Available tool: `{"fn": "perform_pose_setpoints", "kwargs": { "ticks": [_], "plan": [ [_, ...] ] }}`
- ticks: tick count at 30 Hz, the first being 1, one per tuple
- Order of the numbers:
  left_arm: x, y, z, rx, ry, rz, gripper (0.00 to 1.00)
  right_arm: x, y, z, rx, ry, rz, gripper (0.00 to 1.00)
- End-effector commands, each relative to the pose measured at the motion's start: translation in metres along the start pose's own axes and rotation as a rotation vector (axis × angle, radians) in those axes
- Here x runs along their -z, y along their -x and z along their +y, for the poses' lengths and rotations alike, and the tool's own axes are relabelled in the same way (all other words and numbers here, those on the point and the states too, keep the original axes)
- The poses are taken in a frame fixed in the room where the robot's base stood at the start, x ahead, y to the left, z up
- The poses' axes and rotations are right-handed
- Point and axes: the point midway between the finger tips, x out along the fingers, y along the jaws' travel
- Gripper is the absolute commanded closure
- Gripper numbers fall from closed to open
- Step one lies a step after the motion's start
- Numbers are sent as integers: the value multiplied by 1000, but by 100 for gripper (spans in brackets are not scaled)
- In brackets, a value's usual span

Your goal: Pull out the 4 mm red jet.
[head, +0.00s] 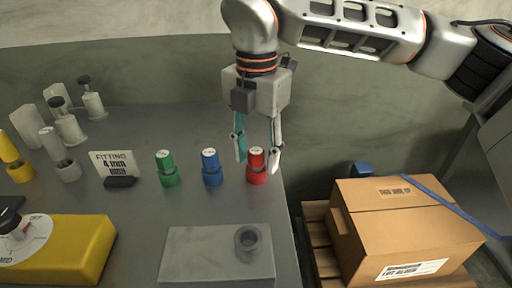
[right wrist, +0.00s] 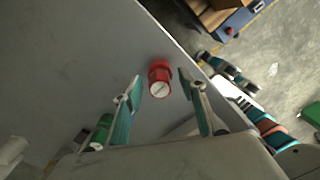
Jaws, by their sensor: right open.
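The red jet (head: 257,158) stands upright in a red base (head: 257,178) near the table's right edge. It has a white marked top, and its number is too small to read. My right gripper (head: 257,165) is open, with a fingertip on each side of the red jet in the head view. In the right wrist view the red jet (right wrist: 159,80) lies between and beyond the open fingers (right wrist: 160,82), with no visible contact. A sign (head: 114,163) on the table reads "FITTING 4 mm". My left gripper is not in view.
A blue jet (head: 211,167) and a green jet (head: 167,168) stand left of the red one. A grey block with a round socket (head: 217,253) and a yellow device (head: 65,250) are nearer. A cardboard box (head: 400,225) sits right of the table.

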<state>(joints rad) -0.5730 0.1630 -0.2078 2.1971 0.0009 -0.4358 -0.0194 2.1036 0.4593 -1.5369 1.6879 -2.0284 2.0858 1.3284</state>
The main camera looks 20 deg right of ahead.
Motion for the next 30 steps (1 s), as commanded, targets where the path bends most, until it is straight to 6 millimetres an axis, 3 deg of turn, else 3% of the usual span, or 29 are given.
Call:
{"fn": "perform_pose_setpoints", "kwargs": {
  "ticks": [4,9,30],
  "plan": [
    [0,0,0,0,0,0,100,0,1,0,-1,0,-1,61],
    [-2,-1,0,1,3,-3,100,0,1,0,-1,0,0,100],
    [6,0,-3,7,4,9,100,0,4,0,-1,0,-1,100]
  ]
}}
